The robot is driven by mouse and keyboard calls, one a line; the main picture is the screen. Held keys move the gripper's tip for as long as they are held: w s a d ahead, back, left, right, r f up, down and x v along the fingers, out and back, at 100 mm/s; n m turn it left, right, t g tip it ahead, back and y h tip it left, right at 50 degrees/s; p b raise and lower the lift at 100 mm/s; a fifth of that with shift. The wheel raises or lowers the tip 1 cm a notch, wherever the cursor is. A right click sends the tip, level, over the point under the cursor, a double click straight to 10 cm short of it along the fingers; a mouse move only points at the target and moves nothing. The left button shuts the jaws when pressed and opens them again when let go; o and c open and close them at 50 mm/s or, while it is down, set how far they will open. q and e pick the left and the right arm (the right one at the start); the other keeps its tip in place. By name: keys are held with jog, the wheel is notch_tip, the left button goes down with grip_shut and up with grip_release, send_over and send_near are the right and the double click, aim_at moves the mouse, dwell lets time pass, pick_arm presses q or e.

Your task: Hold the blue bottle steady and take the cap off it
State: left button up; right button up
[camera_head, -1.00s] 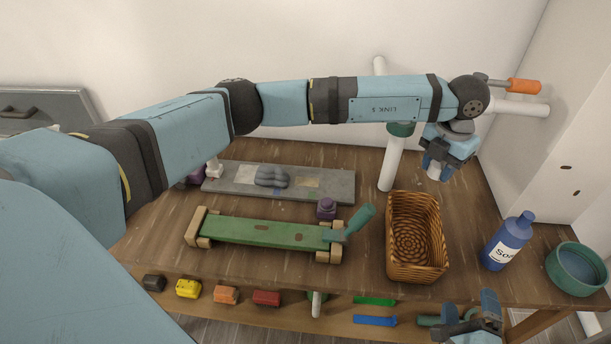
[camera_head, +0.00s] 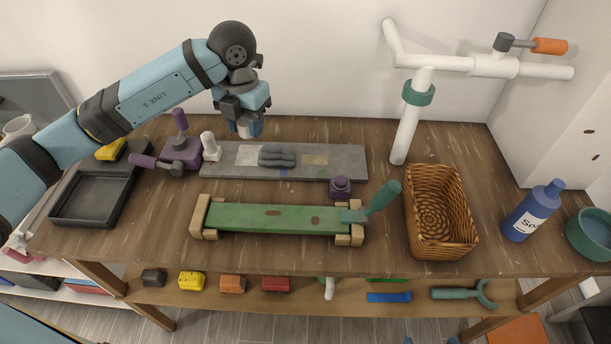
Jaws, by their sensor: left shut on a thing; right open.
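The blue bottle (camera_head: 529,214) stands upright at the right of the bench, with a white label starting "So". Its cap (camera_head: 556,184) is blue and sits on top. My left gripper (camera_head: 246,127) is far from the bottle, above the back left of the grey board. It points down and is shut on a small pale thing, mostly hidden by the fingers; I cannot tell what it is. Of my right gripper (camera_head: 430,341), only small blue fingertips show at the bottom edge, apart from each other, below and in front of the bottle.
A wicker basket (camera_head: 470,240) stands left of the bottle and a teal bowl (camera_head: 590,236) touches or nearly touches its right side. A white pipe with an orange-handled valve (camera_head: 548,46) rises behind. A green plank (camera_head: 250,218) and purple clamp (camera_head: 182,150) lie further left.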

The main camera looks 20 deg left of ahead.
aim_at(258, 193)
pick_arm(q)
notch_tip(258, 193, down, 19)
jog(key=shift+s+a+p, duration=0.1)
jog(key=shift+s+p, duration=0.05)
jog(key=shift+p, duration=0.85)
jog(key=shift+f, duration=0.45)
jog(key=shift+f, duration=0.15)
jog(key=o, duration=1)
